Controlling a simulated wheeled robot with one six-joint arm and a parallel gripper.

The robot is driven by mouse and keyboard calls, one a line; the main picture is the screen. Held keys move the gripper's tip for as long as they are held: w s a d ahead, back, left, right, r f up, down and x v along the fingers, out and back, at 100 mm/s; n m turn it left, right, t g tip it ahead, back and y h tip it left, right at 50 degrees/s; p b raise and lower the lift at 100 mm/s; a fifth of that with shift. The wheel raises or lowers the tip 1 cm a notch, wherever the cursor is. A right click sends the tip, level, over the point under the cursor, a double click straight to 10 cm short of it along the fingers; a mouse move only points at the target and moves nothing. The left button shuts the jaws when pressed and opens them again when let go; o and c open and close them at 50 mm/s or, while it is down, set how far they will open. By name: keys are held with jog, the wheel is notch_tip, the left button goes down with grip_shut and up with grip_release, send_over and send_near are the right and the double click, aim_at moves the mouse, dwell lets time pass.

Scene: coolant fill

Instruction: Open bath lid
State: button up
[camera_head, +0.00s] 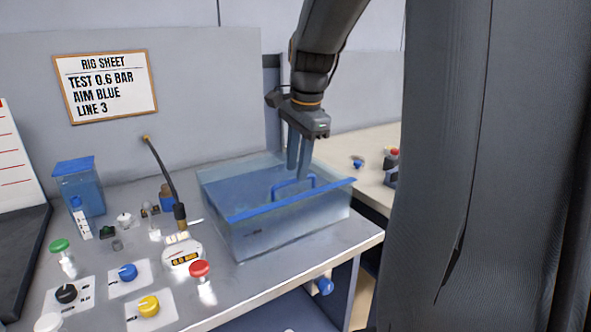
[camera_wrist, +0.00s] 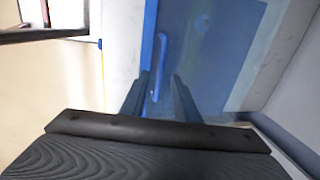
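The bath is a clear, bluish tank (camera_head: 285,235) on the right part of the metal bench. Its blue lid (camera_head: 235,190) lies across the top and looks closed, with a blue bar handle (camera_head: 293,184) standing up from it. In the wrist view the handle (camera_wrist: 161,55) runs along the blue lid (camera_wrist: 215,65). My gripper (camera_head: 298,175) points down over the lid, fingers at the handle. In the wrist view my gripper (camera_wrist: 161,80) has its fingers apart, one on each side of the handle's line. I cannot tell whether either finger touches the handle.
A hose (camera_head: 167,175) rises left of the bath. A gauge (camera_head: 184,255), a red button (camera_head: 200,269), a yellow knob (camera_head: 149,306) and a blue-lidded container (camera_head: 80,188) stand further left. A wall is behind; another table (camera_head: 350,150) is beyond the bath.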

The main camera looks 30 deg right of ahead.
jog(key=shift+w+f, duration=0.2)
jog(key=shift+f, duration=0.8)
jog(key=shift+c, duration=0.3)
grip_shut()
jog(key=shift+r, duration=0.1)
